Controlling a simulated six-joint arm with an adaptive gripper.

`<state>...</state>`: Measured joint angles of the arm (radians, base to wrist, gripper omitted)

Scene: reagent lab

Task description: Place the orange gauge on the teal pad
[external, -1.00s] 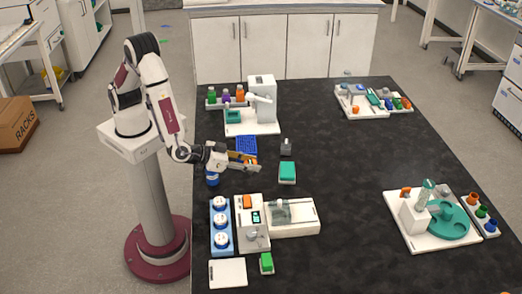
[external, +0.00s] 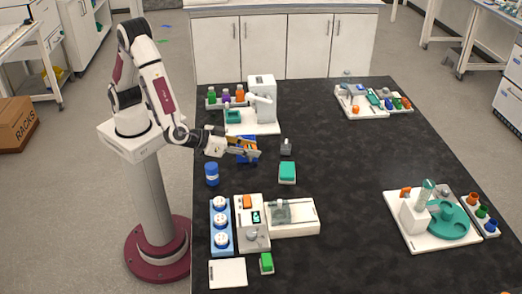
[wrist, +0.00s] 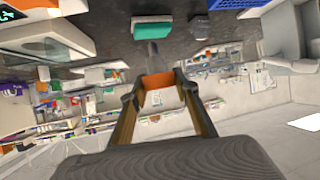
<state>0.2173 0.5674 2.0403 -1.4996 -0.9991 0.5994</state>
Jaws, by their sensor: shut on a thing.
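My gripper (external: 254,151) is in the external view, over the blue rack. It is shut on the orange gauge (wrist: 158,81), which shows between the two fingers in the wrist view. The gauge's far side is hidden, and it is too small to make out well in the external view. The teal pad (external: 287,170) lies on the black table to the right of and nearer than my gripper. A teal block with a white side, apparently this pad, also shows in the wrist view (wrist: 101,38). The gauge is apart from the pad.
A blue rack (external: 243,160) lies below my gripper. A small grey device (external: 286,147) stands behind the pad. A blue bottle (external: 212,174) stands at the left edge. A white instrument (external: 292,222) is nearer. The table (external: 350,170) right of the pad is clear.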

